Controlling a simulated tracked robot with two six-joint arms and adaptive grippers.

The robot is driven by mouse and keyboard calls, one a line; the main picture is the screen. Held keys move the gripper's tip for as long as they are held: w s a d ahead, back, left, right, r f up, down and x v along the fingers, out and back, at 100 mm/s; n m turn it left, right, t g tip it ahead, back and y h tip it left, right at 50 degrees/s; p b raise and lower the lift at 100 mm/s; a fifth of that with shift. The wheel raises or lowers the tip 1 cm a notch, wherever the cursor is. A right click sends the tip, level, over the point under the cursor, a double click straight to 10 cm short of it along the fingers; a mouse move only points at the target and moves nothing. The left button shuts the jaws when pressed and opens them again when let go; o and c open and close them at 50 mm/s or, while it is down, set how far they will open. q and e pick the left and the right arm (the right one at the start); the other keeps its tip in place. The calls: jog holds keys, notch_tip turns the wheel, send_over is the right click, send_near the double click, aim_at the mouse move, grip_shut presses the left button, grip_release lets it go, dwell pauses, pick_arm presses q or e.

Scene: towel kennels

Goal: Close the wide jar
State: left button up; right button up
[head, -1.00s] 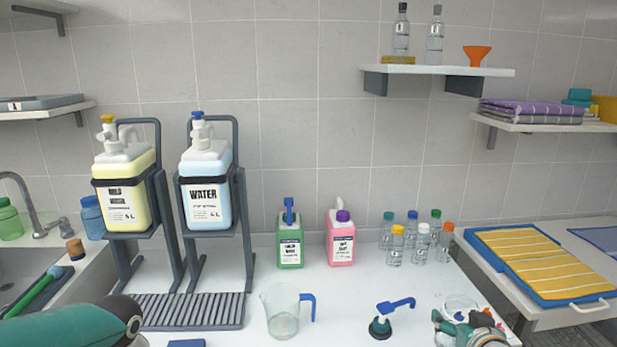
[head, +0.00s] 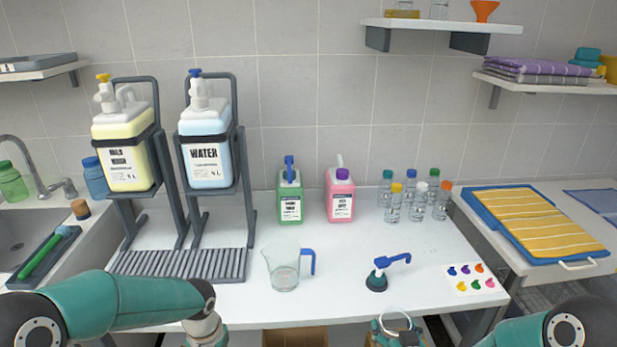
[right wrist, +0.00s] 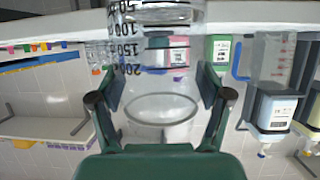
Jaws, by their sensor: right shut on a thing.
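My right gripper (right wrist: 162,100) is shut on a clear graduated jar (right wrist: 160,75), with a finger on each side. Its open round rim (right wrist: 162,108) shows in the right wrist view, with no lid on it. In the head view the jar's rim (head: 396,321) shows at the bottom, in front of the table's front edge, with the right gripper (head: 398,333) partly cut off. I cannot tell whether this is the wide jar.
A colour-spot card (head: 473,280) lies at right. The table's middle is largely free.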

pick_arm(q)
jog(key=shift+w+n, duration=0.15)
jog(key=shift+n, duration=0.15)
pick_arm(e)
jog(key=shift+w+d+r, duration=0.1)
jog(key=shift+w+r, duration=0.05)
jog(key=shift+r, duration=0.05)
jog(key=s+a+f+n+g+y, duration=0.1)
jog(key=s+a+n+y, duration=0.3)
jog(key=a, duration=0.3)
jog(key=s+a+n+g+y, duration=0.2)
jog(key=s+a+n+y, duration=0.1)
jog(key=a, duration=0.5)
jog(key=shift+s+a+f+n+y, duration=0.2)
jog(key=shift+s+f+n+y, duration=0.2)
jog(key=shift+s+y, duration=0.55)
jog(key=shift+s+h, duration=0.1)
jog(key=shift+h, duration=0.15)
